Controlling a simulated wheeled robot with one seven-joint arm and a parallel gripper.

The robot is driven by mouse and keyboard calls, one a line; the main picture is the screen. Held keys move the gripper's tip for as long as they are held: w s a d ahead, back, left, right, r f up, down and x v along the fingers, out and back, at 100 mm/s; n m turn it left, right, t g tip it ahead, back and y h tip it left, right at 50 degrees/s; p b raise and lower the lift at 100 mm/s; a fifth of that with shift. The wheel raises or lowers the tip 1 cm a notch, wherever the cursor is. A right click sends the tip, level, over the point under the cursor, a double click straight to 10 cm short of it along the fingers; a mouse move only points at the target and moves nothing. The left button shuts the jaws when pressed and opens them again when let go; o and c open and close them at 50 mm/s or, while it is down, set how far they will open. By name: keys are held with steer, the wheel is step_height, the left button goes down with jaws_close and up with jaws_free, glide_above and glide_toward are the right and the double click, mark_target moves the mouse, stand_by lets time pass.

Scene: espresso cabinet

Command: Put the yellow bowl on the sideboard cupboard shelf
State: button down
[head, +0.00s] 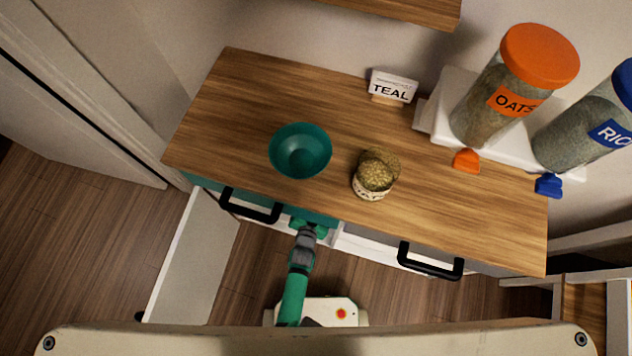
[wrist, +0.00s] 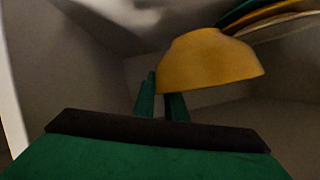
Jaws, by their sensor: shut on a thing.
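The yellow bowl (wrist: 208,60) shows in the wrist view, its rounded side toward the top of that picture. My gripper (wrist: 162,97) is shut on it, with the two green fingers at its rim. In the head view my gripper (head: 308,226) reaches under the front edge of the wooden sideboard (head: 225,120), into the cupboard, so the bowl is hidden there. The left cupboard door (head: 190,255) stands open. Pale inner walls (wrist: 60,60) surround the bowl in the wrist view; the shelf surface is hard to make out.
Curved green, yellow and pale rims (wrist: 270,15) show close to the held bowl. On the sideboard top stand a teal bowl (head: 300,150), a patterned cup of grain (head: 375,175), a TEAL card (head: 392,87) and oats (head: 515,85) and rice (head: 590,125) dispensers.

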steer(key=shift+w+d+f, duration=0.15)
steer(key=shift+w+f, duration=0.4)
steer(key=shift+f, duration=0.1)
steer(key=shift+w+d+f, duration=0.15)
steer(key=shift+w+f, duration=0.35)
steer(key=shift+f, duration=1.7)
steer(key=c, duration=1.8)
jaws_free()
steer(key=shift+f, duration=0.1)
steer(key=shift+o, duration=0.2)
